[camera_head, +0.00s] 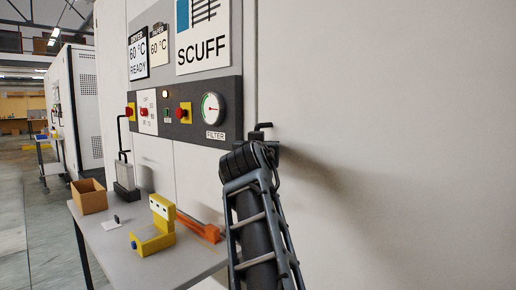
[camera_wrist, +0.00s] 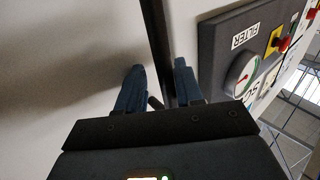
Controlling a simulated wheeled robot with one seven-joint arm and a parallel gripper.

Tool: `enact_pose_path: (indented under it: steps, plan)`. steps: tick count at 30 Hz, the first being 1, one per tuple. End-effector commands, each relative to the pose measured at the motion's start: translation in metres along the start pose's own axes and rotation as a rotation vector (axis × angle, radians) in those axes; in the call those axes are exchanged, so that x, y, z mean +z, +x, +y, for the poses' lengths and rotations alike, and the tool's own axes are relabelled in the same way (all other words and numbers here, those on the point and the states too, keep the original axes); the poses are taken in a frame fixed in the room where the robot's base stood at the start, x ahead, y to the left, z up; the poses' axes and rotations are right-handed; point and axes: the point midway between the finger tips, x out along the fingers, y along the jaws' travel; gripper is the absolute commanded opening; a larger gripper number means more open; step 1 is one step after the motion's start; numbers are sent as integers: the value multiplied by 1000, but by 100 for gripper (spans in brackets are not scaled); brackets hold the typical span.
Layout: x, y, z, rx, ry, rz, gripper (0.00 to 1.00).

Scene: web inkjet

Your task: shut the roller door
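My gripper (camera_head: 254,156) is raised in front of the pale machine wall in the head view, where its fingers are hard to make out. In the wrist view my gripper (camera_wrist: 160,76) has two blue fingers spread apart, with a dark vertical strip showing between and beyond them. A small dark handle (camera_head: 263,127) sticks out just above my gripper, by the seam of a large pale panel (camera_head: 400,130). In the wrist view a short dark bar (camera_wrist: 155,103) lies between the fingers; I cannot tell whether it touches them. Whether the panel is the roller door is unclear.
A black control panel (camera_head: 232,128) with red knobs and a filter gauge (camera_head: 212,107) is left of my gripper. Below stands a grey table (camera_head: 175,265) with a cardboard box (camera_head: 89,196), a yellow bracket (camera_head: 155,238) and an orange tool (camera_head: 200,228). Floor is open at far left.

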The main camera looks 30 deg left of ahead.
Motion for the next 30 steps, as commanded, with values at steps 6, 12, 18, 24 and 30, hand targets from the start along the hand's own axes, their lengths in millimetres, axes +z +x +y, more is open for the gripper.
enact_pose_path:
  steps: [6,12,18,24,30]
  plan:
    - [0,-2,-2,-2,0,1,36]
    - [0,-19,-2,-2,-1,3,36]
    - [0,-47,-2,-2,0,2,36]
    - [1,-69,-1,-1,-1,0,36]
    - [0,-77,0,-1,0,0,36]
